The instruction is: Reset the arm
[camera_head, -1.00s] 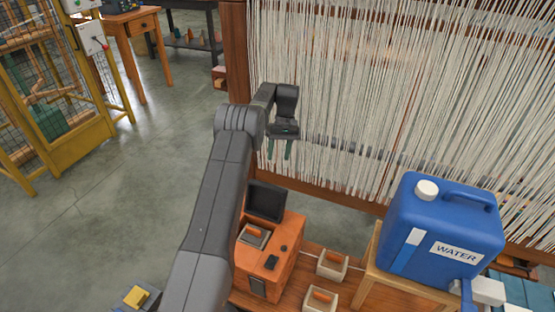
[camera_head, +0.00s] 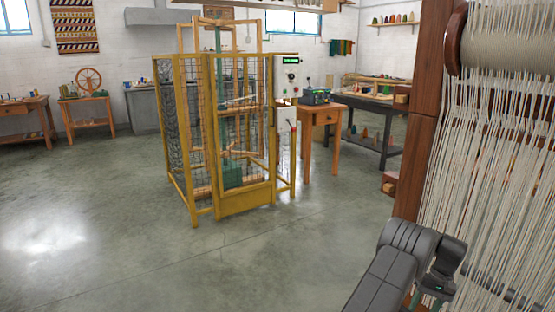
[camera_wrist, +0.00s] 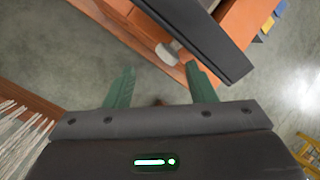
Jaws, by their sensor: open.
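My gripper (camera_wrist: 162,88) shows in the wrist view with its two green fingers spread apart and nothing between them. Below the fingers I see an orange wooden station with a dark flat panel (camera_wrist: 195,35) close by on the upper right. In the head view my arm is at the lower right, folded beside the loom's white threads (camera_head: 500,130).
A yellow-framed mesh cage (camera_head: 245,205) stands on the open concrete floor. A small wooden table (camera_head: 326,117) and a dark bench (camera_head: 375,140) stand behind it. The loom's brown post (camera_head: 412,160) rises close to my arm. The floor at left is clear.

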